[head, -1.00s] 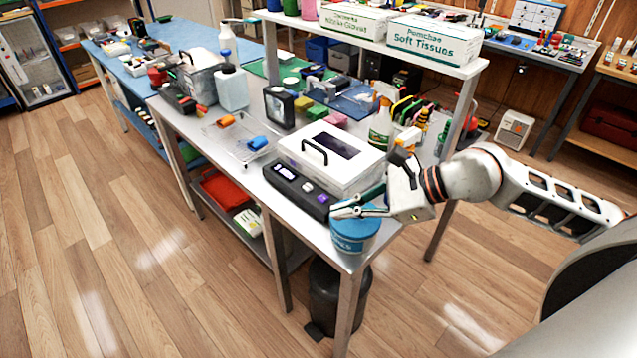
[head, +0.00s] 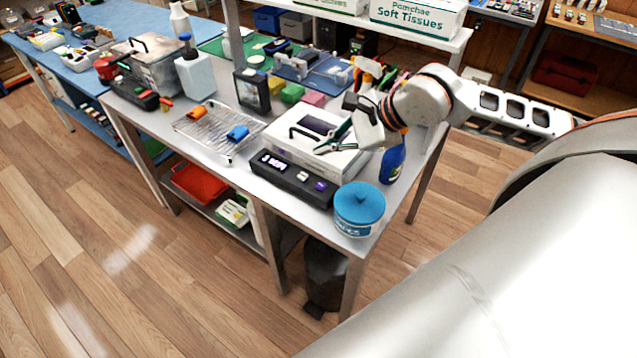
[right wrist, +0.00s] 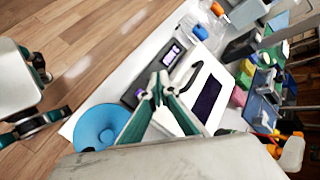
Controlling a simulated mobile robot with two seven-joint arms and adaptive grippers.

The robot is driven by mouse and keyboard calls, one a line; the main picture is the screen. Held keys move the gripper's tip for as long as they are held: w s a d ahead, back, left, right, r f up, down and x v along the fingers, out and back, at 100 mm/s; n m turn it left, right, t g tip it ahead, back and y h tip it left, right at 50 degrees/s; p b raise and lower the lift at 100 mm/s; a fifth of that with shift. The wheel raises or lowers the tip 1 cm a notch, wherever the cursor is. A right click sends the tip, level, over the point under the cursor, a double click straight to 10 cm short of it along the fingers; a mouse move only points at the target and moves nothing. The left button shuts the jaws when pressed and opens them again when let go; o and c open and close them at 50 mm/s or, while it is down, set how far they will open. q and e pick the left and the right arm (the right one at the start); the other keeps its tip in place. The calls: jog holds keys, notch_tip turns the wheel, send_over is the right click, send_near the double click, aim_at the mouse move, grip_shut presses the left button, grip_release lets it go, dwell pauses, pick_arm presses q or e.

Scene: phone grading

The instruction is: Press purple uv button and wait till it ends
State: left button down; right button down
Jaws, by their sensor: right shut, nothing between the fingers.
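The white UV box (head: 345,160) with a handle and dark window stands on the bench. Along its front is a black control panel (head: 290,180) with a lit display (head: 273,162), a pale button (head: 303,176) and a purple button (head: 320,186) at its right end. The display text is too small to read. My right gripper (head: 318,150) is shut and empty above the box, apart from the purple button. Its fingertips (right wrist: 158,86) show in front of the panel in the right wrist view. Part of my left gripper (right wrist: 40,95) seems to show there at the left edge.
A blue-lidded tub (head: 359,208) stands at the bench corner, right of the panel. A blue spray bottle (head: 392,160) is behind it. A wire tray (head: 222,135) with an orange and a blue item lies left of the box. The floor in front is clear.

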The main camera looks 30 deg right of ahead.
aim_at(324, 187)
notch_tip(324, 187, down, 9)
jog(key=b, duration=0.4)
jog(key=shift+r, duration=0.2)
jog(key=shift+f, duration=0.1)
dwell(1.5)
jog(key=shift+f+b, duration=0.45)
jog(key=shift+b, duration=0.2)
jog(key=shift+f+b, duration=0.4)
jog(key=shift+f, duration=0.05)
dwell(0.7)
dwell(0.3)
jog(key=shift+r+p, duration=0.35)
jog(key=shift+r, duration=0.55)
